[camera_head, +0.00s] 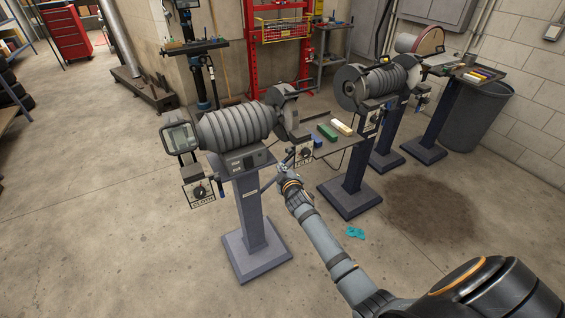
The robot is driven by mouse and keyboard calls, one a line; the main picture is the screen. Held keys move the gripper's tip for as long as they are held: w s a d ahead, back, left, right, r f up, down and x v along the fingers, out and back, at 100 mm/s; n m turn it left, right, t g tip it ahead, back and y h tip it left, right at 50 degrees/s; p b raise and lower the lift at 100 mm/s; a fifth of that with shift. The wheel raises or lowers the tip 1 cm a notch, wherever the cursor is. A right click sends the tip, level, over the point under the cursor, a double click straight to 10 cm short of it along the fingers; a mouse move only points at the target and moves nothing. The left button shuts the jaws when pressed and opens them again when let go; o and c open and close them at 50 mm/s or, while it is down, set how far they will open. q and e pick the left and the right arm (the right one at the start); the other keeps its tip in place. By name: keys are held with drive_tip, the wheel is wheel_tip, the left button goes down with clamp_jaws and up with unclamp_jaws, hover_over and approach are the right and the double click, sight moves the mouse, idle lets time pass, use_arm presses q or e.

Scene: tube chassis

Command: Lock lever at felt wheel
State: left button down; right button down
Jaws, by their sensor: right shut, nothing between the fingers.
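The near buffing machine (235,126) stands on a blue-grey pedestal. A dark wheel (285,115) sits at its right end, above a small panel (303,153) with a dark round control and a label that seems to read FELT. The lock lever itself is too small to make out. My right gripper (283,168) is shut and empty, just left of and below that panel, near the machine's base. I cannot tell whether it touches anything. A matching panel (199,192) labelled CLOTH hangs at the machine's left end, below a square guard (181,137). My left gripper is out of view.
A small shelf (347,147) with coloured compound bars juts out right of the panel. A second buffing machine (378,88) stands behind to the right, near a grey bin (476,118). A teal item (355,232) lies on the floor. The left floor is clear.

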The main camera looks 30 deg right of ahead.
drive_tip(key=shift+d+f+n+t+h+b, duration=0.55)
drive_tip(key=shift+n+b, duration=0.7)
drive_tip(key=shift+b, duration=0.95)
drive_tip(key=shift+d+f+n+t+h+b, duration=0.35)
drive_tip(key=shift+d+f+n+b, duration=0.6)
drive_tip(key=shift+b, duration=1.3)
drive_tip(key=shift+d+f+n+t+h+b, duration=0.25)
drive_tip(key=shift+f+n+h+b, duration=0.25)
drive_tip(key=shift+n+b, duration=1.35)
drive_tip(key=shift+w+d+b, duration=0.1)
drive_tip(key=shift+b, duration=0.7)
